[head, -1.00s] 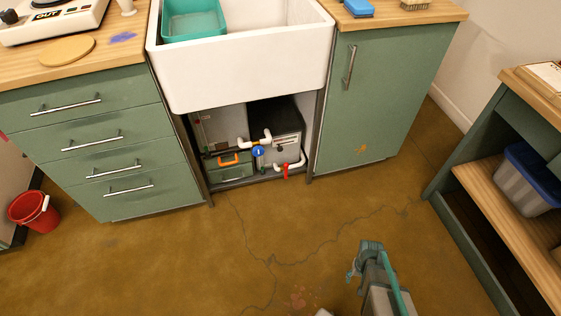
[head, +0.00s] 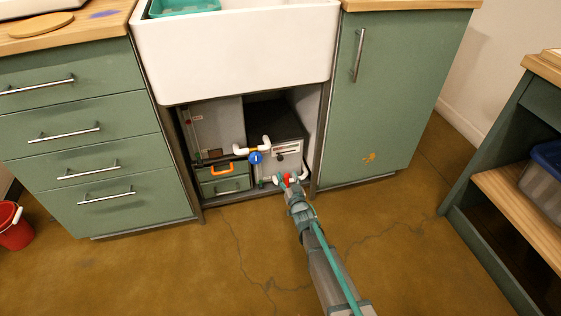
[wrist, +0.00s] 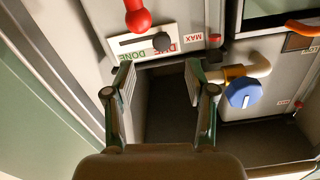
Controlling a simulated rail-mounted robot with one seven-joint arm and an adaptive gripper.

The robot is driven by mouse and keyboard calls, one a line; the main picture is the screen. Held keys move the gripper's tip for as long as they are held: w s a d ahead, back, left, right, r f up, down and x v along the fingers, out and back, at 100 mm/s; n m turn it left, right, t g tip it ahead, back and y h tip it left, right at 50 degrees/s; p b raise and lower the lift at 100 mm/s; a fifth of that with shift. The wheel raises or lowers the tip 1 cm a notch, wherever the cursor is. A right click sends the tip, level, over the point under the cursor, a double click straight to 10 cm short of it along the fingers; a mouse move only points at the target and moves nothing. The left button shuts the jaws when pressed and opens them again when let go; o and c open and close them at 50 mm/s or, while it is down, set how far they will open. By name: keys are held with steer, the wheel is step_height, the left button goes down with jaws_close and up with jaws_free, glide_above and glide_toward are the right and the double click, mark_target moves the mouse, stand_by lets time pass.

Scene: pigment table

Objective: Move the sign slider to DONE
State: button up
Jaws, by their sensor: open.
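In the wrist view a white sign plate (wrist: 140,46), seen upside down, has a dark slot, a green DONE and a partly covered red DUE. The black slider knob (wrist: 161,41) stands at the slot's right end, on the DUE side of the picture. My gripper (wrist: 160,80) is open and empty, its two fingers spread below the plate, apart from the knob. In the head view my gripper (head: 289,182) reaches low into the open space under the sink; the sign is too small to read there.
A red handle (wrist: 137,17) hangs just above the sign in the wrist view. A blue valve knob (wrist: 244,92) on a white pipe is right of my fingers. Green cabinet fronts (head: 393,100) flank the sink opening. The floor in front is clear.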

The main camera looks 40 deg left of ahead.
mark_target(281, 159)
steer(key=shift+a+r, duration=0.15)
steer(key=shift+r, duration=0.1)
steer(key=b+x, duration=0.3)
steer(key=x, duration=0.6)
steer(key=shift+w+a+f+b, duration=0.1)
steer(key=shift+w+a+b, duration=0.05)
steer(key=shift+b, duration=0.15)
steer(key=shift+w+a, duration=0.3)
steer(key=shift+a, duration=0.15)
steer(key=shift+c, duration=0.3)
jaws_close()
